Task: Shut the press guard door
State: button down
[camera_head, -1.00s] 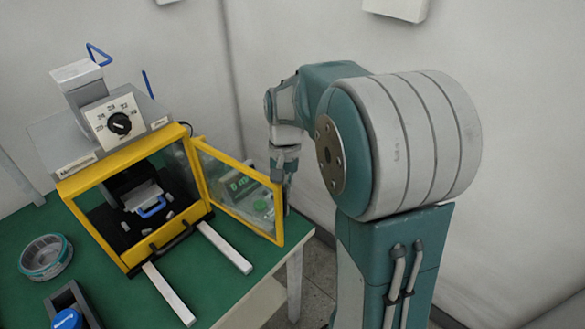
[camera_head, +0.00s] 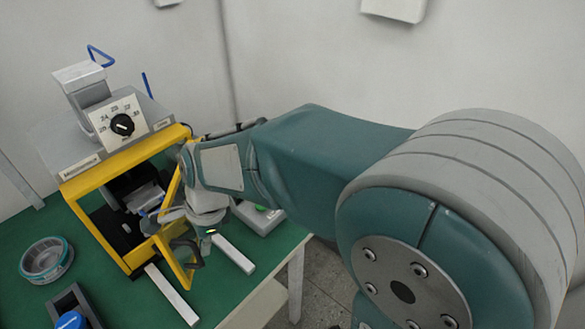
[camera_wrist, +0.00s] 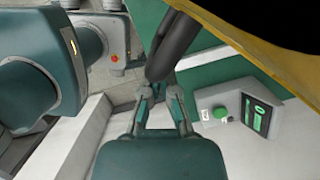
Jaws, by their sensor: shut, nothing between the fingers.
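The press guard door (camera_head: 172,262) is a yellow-framed panel hinged on the right side of the yellow press opening. It stands partly open, swung out towards the front. My gripper (camera_wrist: 160,90) is shut and empty. In the head view it is at the outer right side of the door, partly hidden by my wrist. In the wrist view the yellow door edge (camera_wrist: 255,45) crosses the top right, and a dark bar (camera_wrist: 175,45) reaches down to the fingertips. I cannot tell whether they touch. The press (camera_head: 75,180) has a dial panel (camera_head: 118,123) on top.
A grey control box with a green button (camera_wrist: 220,113) lies on the green table (camera_head: 115,300) beside the gripper. Two pale rails (camera_head: 171,294) lie in front of the press. A round dish (camera_head: 46,258) and a dark holder with a blue part (camera_head: 68,320) are at the left.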

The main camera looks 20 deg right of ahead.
aim_at(171, 240)
jog(key=a, duration=0.2)
jog(key=w+a+m, duration=0.1)
jog(key=a, duration=0.1)
jog(key=a+m, duration=0.1)
jog(key=a, duration=0.1)
jog(key=shift+w+t, duration=0.3)
jog(key=shift+w, duration=0.05)
jog(key=w+a, duration=0.6)
jog(key=a, duration=0.2)
jog(key=shift+w, duration=0.35)
